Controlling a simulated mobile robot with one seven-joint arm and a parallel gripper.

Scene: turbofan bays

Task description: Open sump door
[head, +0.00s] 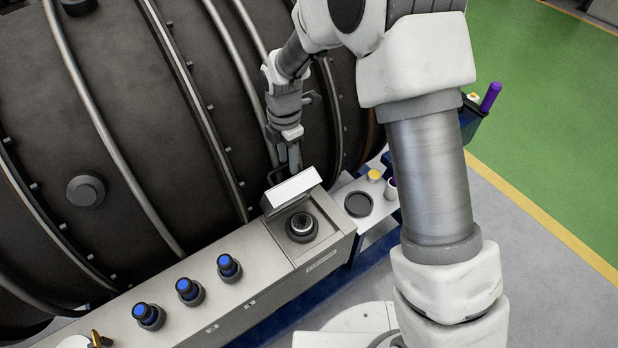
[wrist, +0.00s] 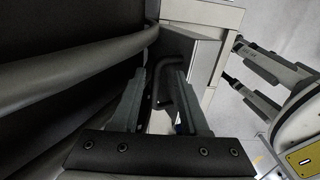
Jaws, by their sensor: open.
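The sump door (head: 291,190) is a pale flap at the right end of the long grey box. In the head view it stands tilted up, and the opening in front of it shows a dark round fitting (head: 302,227) with a metal cap. My gripper (head: 289,160) points down just behind the raised flap. In the wrist view my gripper (wrist: 160,82) is open, its two fingers apart. A dark bent handle (wrist: 157,68) shows between and beyond the fingers; contact cannot be told. A grey panel (wrist: 197,52), seemingly the door, is right of the handle.
The grey box (head: 260,262) carries several blue-topped knobs (head: 187,290). The dark ribbed engine casing (head: 110,130) rises close behind. A side shelf with a black round recess (head: 358,204) and a yellow cap (head: 374,175) is to the right. Green floor (head: 550,120) is clear.

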